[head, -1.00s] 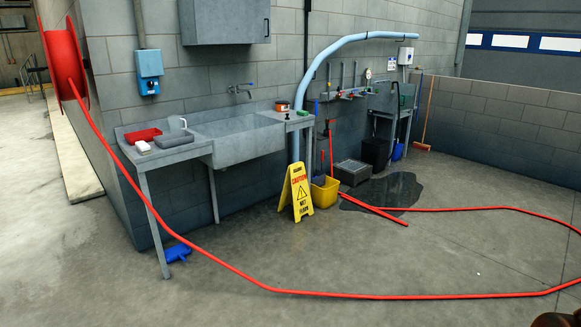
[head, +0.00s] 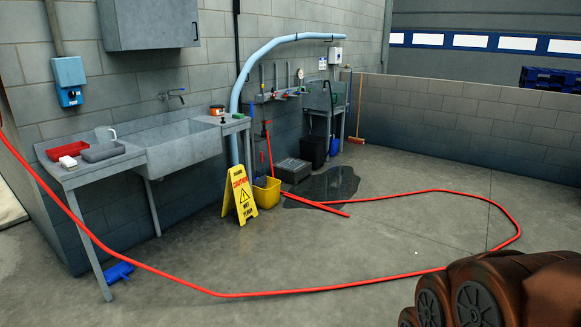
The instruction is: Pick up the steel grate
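I cannot make out a steel grate for certain. A dark grey, flat-topped box-like thing (head: 292,169) sits on the floor by the wall, behind the yellow bucket (head: 267,192) and beside a dark wet patch (head: 328,184). It is too small to tell whether its top is a grate. My gripper is not in view.
A red hose (head: 330,288) loops across the floor. A large brown thing with dark discs (head: 500,295) fills the bottom right corner.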

